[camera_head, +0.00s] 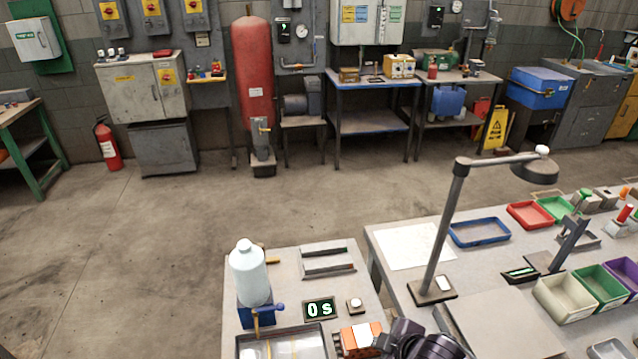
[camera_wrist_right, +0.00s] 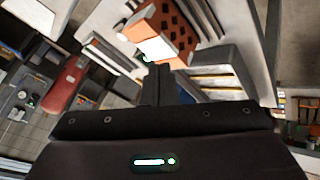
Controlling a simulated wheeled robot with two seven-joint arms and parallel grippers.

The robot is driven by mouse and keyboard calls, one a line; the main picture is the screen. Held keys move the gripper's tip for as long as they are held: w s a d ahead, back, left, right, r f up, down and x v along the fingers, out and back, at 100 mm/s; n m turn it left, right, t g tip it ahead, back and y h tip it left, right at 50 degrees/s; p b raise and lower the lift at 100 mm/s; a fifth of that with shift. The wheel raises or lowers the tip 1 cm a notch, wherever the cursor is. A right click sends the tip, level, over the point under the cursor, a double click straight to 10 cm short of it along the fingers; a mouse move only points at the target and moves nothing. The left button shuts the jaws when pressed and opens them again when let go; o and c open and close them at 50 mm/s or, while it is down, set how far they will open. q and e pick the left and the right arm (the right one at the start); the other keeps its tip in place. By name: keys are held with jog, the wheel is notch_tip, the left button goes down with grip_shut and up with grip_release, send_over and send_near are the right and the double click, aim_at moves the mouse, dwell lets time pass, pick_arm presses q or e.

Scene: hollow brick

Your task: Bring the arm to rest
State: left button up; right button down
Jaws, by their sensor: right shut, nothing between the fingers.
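The orange hollow brick (camera_head: 347,342) is at the bottom edge of the head view, with a white patch on it. In the right wrist view the brick (camera_wrist_right: 172,27) shows rows of dark holes and lies beyond the fingertips. My right gripper (camera_head: 388,344) is just right of the brick in the head view, partly cut off by the frame. In the right wrist view the gripper's fingers (camera_wrist_right: 158,72) are together with nothing between them. I cannot tell whether the fingertips touch the brick. My left gripper is not in view.
A small table (camera_head: 284,265) holds a pale bottle (camera_head: 250,275) on a blue stand, a display reading "0 s" (camera_head: 320,308) and a tray (camera_head: 240,344). Right of it, a bench has a lamp (camera_head: 452,205) and several bins (camera_head: 570,296). Open floor lies to the left.

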jog(key=s+d+r+m+g+h, duration=0.2)
jog(key=s+d+r+m, duration=0.1)
jog(key=s+m, duration=0.35)
jog(key=s+d+r+m+g+h, duration=0.1)
jog(key=s+d+r+m+h, duration=0.15)
jog(key=s+m, duration=0.4)
notch_tip(320, 180, down, 30)
jog(key=s+n+g+b, duration=0.1)
jog(key=s+g+b, duration=0.1)
jog(key=s+b, duration=0.1)
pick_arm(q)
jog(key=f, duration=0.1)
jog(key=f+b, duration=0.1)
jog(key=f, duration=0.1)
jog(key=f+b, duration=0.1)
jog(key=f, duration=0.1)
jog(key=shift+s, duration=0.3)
pick_arm(e)
jog(key=s+d+f, duration=0.2)
jog(key=s+f, duration=0.8)
jog(key=f, duration=0.1)
jog(key=s+d+f+g, duration=0.1)
jog(key=s+d+f, duration=0.1)
jog(key=s+f, duration=0.8)
jog(key=shift+s+d+f+n+y, duration=0.15)
jog(key=shift+d+f+n+y, duration=0.15)
jog(key=shift+f, duration=0.45)
